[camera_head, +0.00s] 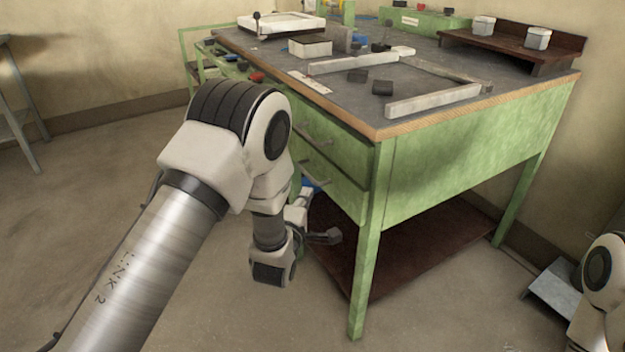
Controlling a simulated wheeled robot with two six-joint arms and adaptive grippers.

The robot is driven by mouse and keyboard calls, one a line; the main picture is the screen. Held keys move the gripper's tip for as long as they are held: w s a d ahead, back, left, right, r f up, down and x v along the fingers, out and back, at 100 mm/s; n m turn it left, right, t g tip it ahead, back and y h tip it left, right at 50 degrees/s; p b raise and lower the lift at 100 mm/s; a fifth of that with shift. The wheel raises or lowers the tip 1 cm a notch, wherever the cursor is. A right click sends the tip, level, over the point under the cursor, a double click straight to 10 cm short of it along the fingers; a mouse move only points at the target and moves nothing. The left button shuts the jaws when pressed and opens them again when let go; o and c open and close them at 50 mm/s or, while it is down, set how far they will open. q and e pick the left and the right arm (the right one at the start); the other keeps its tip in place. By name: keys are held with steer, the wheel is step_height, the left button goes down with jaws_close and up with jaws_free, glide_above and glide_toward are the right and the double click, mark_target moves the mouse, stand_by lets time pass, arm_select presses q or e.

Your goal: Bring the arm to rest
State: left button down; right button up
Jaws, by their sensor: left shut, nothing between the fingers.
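My left arm reaches in from the left, its elbow raised and its forearm hanging down in front of the bench's drawer side. My left gripper (328,237) is small and partly covered by my own wrist. It is shut and empty, below the bench top and beside the green bench (440,180), apart from the things on it. Part of my right arm shows at the lower right edge; its gripper is out of the picture.
Pale profile bars (432,100) and dark blocks (382,88) lie on the bench top. A brown rack (510,45) with two pale hexagonal pieces stands at the back right. A brown lower shelf (430,245) lies under the bench.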

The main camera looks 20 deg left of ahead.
arm_select(q)
steer(key=s+a+f+m+g+h, duration=0.1)
steer(key=s+f+m+g, duration=0.5)
steer(key=s+f, duration=0.9)
steer(key=s+a+f+m+g, duration=0.2)
steer(key=s+f+m+g, duration=0.2)
steer(key=s+f+g, duration=0.75)
steer(key=s+d+f+m, duration=0.1)
steer(key=s+m, duration=0.6)
steer(key=s, duration=0.7)
step_height(320, 180, up, 26)
steer(key=m+p, duration=0.1)
steer(key=p, duration=2.5)
steer(key=shift+s+f+h, duration=0.15)
steer(key=shift+s+h, duration=0.05)
steer(key=shift+h, duration=0.1)
arm_select(e)
step_height(320, 180, up, 26)
steer(key=shift+s+r, duration=0.15)
steer(key=shift+r, duration=0.1)
arm_select(q)
steer(key=shift+d+g, duration=0.1)
steer(key=shift+g, duration=0.15)
arm_select(e)
steer(key=shift+a, duration=0.1)
